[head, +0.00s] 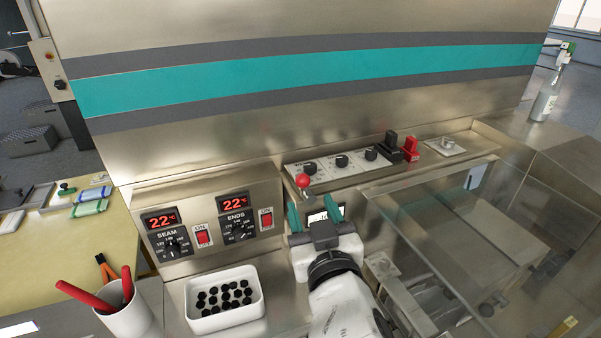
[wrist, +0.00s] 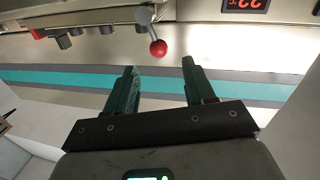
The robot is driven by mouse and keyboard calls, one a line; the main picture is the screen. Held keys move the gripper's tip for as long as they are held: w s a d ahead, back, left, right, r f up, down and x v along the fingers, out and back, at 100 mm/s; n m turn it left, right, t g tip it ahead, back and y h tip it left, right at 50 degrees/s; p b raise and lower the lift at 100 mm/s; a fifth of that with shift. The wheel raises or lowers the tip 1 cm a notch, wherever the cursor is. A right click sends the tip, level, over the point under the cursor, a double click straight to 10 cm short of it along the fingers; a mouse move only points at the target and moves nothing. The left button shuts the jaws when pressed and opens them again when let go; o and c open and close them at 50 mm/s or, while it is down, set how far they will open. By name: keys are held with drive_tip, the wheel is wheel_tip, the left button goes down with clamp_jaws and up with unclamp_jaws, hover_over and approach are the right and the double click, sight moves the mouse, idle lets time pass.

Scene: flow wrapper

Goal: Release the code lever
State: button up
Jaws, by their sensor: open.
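The code lever, a grey lever with a red ball knob (head: 303,181), stands on the machine front just under the control strip. In the wrist view its red ball (wrist: 158,48) hangs at the top middle on a grey stem. My gripper (head: 313,208) is open, with two teal fingers below the knob in the head view. In the wrist view the fingers (wrist: 159,66) are spread apart. The ball shows in line with the gap, just past the fingertips, and no contact is visible. Nothing is held between the fingers.
A control strip (head: 325,168) with knobs and black and red switches runs behind the lever. Left are the SEAM (head: 166,230) and ENDS (head: 237,222) temperature panels, each with a red switch. A white tray of black pieces (head: 192,322) and a cup (head: 133,318) stand below. A clear cover (head: 440,200) is right.

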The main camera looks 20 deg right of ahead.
sight(304, 186)
drive_tip(key=w, duration=0.3)
drive_tip(key=w+d+p, duration=0.1)
drive_tip(key=w, duration=0.2)
drive_tip(key=w+d+p, duration=0.1)
drive_tip(key=w, duration=0.2)
